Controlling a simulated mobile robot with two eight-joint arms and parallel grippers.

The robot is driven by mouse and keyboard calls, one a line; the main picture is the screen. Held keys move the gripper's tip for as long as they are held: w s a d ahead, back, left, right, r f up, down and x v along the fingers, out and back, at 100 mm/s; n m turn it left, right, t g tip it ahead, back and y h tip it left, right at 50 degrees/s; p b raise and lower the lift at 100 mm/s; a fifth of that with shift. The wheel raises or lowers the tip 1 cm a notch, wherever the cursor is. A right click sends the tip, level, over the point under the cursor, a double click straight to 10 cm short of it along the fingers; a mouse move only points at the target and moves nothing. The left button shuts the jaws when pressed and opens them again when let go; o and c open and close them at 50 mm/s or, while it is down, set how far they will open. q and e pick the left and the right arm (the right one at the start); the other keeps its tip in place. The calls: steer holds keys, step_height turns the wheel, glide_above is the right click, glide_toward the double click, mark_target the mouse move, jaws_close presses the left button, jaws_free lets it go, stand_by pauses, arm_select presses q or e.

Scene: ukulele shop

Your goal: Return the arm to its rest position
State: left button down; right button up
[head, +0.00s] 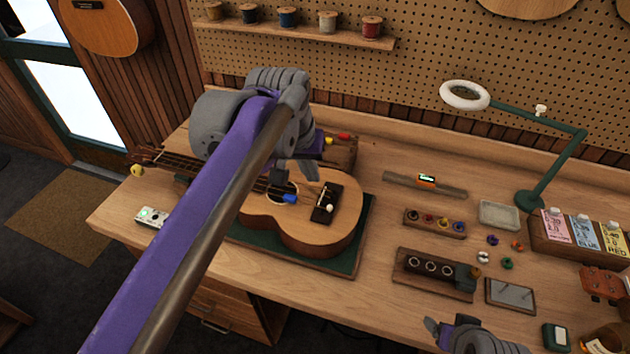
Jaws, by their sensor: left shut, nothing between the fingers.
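My left arm reaches in from the lower left, across the left part of the bench. Its gripper (302,172) points down above the ukulele body, shut and empty. The ukulele (318,222) lies face up on a dark green mat (345,262), its neck pointing left, partly hidden by my arm. A small blue piece (290,198) is beside the sound hole, below the gripper. My right gripper (440,330) shows only in part at the bottom edge, low over the bench front; whether its fingers are open cannot be made out.
The wooden bench (375,235) holds a peg rack (435,222), a dark-holed block (432,272), a grey tray (499,215) and several small coloured rings. A green lamp (560,165) and a card box (545,240) stand at right. A thread shelf (300,32) hangs behind.

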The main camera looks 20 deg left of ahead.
arm_select(q)
steer(key=s+a+f, duration=0.1)
steer(key=s+f, duration=0.4)
steer(key=f, duration=0.1)
steer(key=s+a+f+t, duration=0.1)
steer(key=s+f, duration=0.4)
steer(key=f, duration=0.1)
steer(key=s+a+f+m+t+y, duration=0.1)
steer(key=s+f, duration=0.4)
steer(key=f, duration=0.1)
steer(key=shift+s+f, duration=0.15)
steer(key=shift+f, duration=0.2)
stand_by(2.2)
